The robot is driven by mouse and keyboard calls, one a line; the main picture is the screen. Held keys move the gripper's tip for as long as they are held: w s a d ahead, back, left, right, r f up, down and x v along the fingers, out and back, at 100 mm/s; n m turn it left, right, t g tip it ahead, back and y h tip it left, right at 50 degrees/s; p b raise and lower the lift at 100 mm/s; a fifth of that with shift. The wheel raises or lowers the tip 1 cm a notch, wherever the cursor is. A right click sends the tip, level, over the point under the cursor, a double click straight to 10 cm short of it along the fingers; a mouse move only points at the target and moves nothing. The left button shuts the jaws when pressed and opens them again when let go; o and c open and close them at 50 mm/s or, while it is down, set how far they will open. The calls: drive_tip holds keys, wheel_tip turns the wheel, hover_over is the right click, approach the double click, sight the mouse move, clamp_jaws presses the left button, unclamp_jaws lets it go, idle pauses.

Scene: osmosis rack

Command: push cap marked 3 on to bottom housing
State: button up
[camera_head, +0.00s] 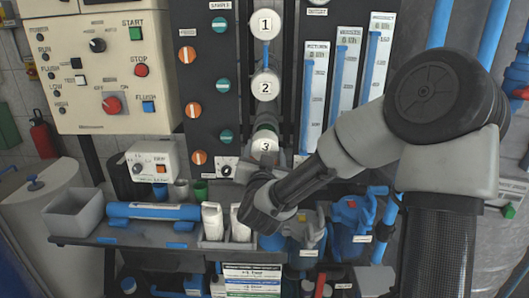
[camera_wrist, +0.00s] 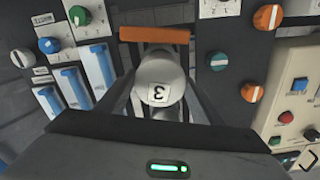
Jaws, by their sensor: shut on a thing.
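The cap marked 3 (camera_head: 264,146) is a white round cap at the bottom of the column of numbered caps in the head view. In the wrist view the same cap (camera_wrist: 160,76) sits between my gripper's fingers, its label upside down. A grey cylinder shows just above the cap in the head view and seems to be the housing (camera_head: 265,124). I cannot tell whether cap and housing touch.
Caps marked 1 (camera_head: 265,24) and 2 (camera_head: 265,86) are above on the same column. Knob panels (camera_head: 207,60) stand to the left, flow tubes (camera_head: 345,75) to the right. Below is a shelf with a grey bin (camera_head: 74,213), a blue cylinder (camera_head: 153,211) and white cartons (camera_head: 213,222).

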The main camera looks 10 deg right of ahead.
drive_tip(key=shift+w+d+b, duration=0.1)
drive_tip(key=shift+w+b, duration=0.4)
drive_tip(key=shift+w, duration=0.1)
idle(1.4)
drive_tip(key=shift+w+d+b, duration=0.2)
drive_tip(key=shift+w+b, duration=0.1)
drive_tip(key=shift+w, duration=0.55)
drive_tip(key=shift+w+d+b, duration=0.15)
drive_tip(key=shift+w+b, duration=0.1)
drive_tip(key=shift+w, duration=0.55)
drive_tip(key=shift+w+d+b, duration=0.1)
drive_tip(key=shift+w+b, duration=0.3)
drive_tip(key=shift+w, duration=0.25)
idle(0.9)
drive_tip(key=o, duration=1.2)
drive_tip(key=shift+c, duration=0.2)
